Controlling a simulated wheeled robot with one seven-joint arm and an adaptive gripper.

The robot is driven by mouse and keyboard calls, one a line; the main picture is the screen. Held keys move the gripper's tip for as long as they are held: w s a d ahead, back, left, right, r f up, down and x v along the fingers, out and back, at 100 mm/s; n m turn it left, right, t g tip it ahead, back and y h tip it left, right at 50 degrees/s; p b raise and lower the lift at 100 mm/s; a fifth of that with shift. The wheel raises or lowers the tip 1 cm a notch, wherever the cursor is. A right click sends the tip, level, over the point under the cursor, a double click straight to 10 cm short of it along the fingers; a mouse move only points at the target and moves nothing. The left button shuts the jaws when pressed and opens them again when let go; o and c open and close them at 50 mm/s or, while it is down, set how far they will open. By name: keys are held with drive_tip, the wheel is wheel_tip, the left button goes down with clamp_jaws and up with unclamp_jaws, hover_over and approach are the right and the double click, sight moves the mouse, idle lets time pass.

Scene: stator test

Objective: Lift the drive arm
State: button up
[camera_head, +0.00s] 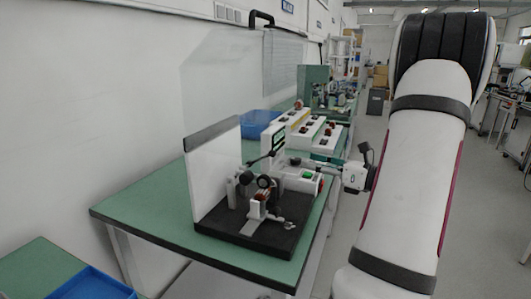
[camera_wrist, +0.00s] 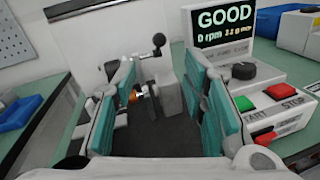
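The test stand's black base (camera_head: 245,232) sits on a green table. A lever with a black ball knob (camera_wrist: 158,41) shows beyond my fingers in the wrist view; it looks like the drive arm. A grey upright block (camera_wrist: 168,92) stands below it. A small part with an orange-copper band (camera_wrist: 136,95) shows near the left finger, partly hidden by it. My gripper (camera_wrist: 160,112) is open, with teal pads on both sides and a clear gap between them. I cannot tell whether either finger touches the lever. In the head view my gripper is small and blends with the stand.
The control box has a screen (camera_wrist: 224,30) reading GOOD, a green button (camera_wrist: 243,104) and a red button (camera_wrist: 279,91), right of my fingers. A white panel (camera_head: 215,172) stands behind the base. A blue bin (camera_head: 258,122) is farther back. The table's front-left part (camera_head: 150,212) is free.

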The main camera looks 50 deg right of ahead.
sight(272, 152)
drive_tip(key=w, duration=0.4)
drive_tip(key=w+a+b, duration=0.1)
drive_tip(key=w, duration=0.4)
drive_tip(key=w+a+b, duration=0.1)
drive_tip(key=w, duration=0.3)
drive_tip(key=shift+w, duration=0.25)
drive_tip(key=shift+c, duration=0.5)
clamp_jaws()
